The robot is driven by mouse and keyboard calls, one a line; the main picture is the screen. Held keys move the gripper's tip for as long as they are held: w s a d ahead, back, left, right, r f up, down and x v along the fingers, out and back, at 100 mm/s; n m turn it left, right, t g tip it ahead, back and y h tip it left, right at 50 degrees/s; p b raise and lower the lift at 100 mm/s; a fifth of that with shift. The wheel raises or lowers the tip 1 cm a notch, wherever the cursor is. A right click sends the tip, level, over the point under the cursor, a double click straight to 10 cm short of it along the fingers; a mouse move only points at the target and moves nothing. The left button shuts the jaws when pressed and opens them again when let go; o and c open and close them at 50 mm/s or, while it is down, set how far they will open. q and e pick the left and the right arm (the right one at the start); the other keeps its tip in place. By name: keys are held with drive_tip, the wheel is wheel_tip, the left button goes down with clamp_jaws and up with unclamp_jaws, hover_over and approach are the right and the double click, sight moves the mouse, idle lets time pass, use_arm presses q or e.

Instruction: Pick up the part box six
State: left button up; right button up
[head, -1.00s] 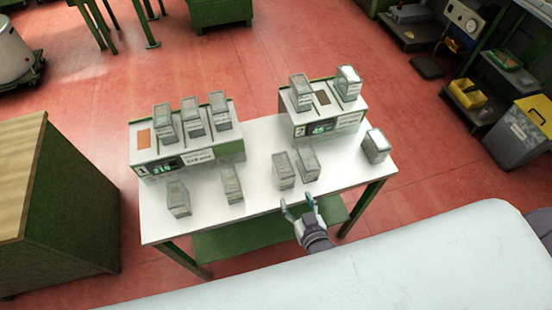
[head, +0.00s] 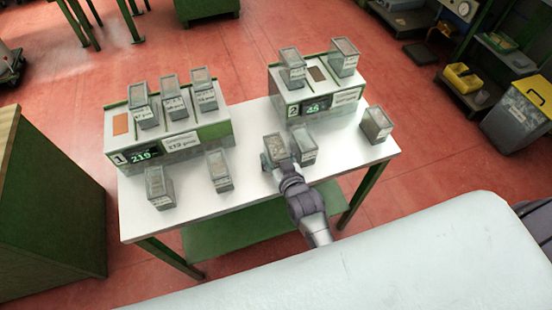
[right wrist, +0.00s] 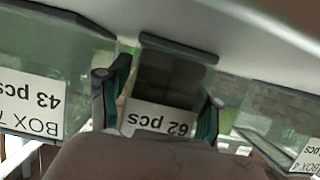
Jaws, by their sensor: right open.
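Part box six cannot be told for sure by its number. A clear grey box (head: 275,149) stands at the front of the white table, and my right gripper (head: 279,165) is at it. In the right wrist view this box (right wrist: 165,80) shows an upside-down label reading "62 pcs"; my own wrist hides its box number. The open fingers of my right gripper (right wrist: 164,92) stand on either side of it. A neighbouring box (head: 304,149) is close on its right; in the wrist view a box marked "BOX 7, 43 pcs" (right wrist: 35,95) is at the left. My left gripper is not in view.
The white table (head: 250,194) also bears separate boxes at front left (head: 160,188), front middle (head: 219,171) and right (head: 376,125). Behind stand station 1 (head: 215,131) with three boxes and station 2 (head: 345,100) with two and a bare brown slot.

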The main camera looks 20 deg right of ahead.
drive_tip(key=shift+w+f, duration=0.1)
drive_tip(key=shift+w, duration=0.1)
drive_tip(key=shift+s, duration=0.1)
drive_tip(key=c, duration=0.9)
drive_tip(key=shift+c, duration=0.2)
